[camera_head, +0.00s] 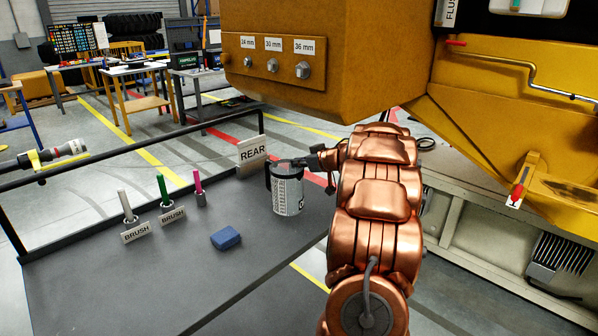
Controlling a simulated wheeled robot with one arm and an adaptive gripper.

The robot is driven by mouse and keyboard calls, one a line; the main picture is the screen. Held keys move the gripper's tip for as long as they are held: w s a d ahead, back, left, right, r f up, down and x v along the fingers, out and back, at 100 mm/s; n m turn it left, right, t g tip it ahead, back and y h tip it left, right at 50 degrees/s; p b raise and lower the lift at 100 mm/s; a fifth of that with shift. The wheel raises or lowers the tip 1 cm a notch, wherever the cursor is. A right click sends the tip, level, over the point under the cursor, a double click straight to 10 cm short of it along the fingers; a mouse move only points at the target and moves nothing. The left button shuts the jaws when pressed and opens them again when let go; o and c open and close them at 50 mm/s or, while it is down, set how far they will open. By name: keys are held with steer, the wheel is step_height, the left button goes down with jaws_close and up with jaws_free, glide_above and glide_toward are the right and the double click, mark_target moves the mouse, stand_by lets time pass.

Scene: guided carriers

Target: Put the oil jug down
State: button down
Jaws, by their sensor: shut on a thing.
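The oil jug (288,193) is a grey-white cylinder with a printed label and a dark top and handle. It is upright over the right part of the dark cart top (130,285), in front of the REAR sign. My gripper (300,165) comes in from the right and is shut on the jug near its upper rim. My arm partly hides the grip. I cannot tell whether the jug's base touches the cart top.
A blue block (226,238) lies left of the jug. Brushes with grey (127,207), green (163,190) and pink (199,189) handles stand further left. The REAR sign (253,152) stands behind. A yellow machine housing (320,60) hangs above. The cart's front left is bare.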

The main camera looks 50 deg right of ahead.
mark_target(299, 171)
steer(key=shift+w+d, duration=0.2)
steer(key=shift+w, duration=0.05)
step_height(299, 171, down, 4)
steer(key=shift+r, duration=0.25)
steer(key=c, duration=1.3)
jaws_free()
steer(key=shift+f, duration=0.1)
steer(key=shift+s, duration=0.15)
steer(key=b+v, duration=0.1)
steer(key=v, duration=1.1)
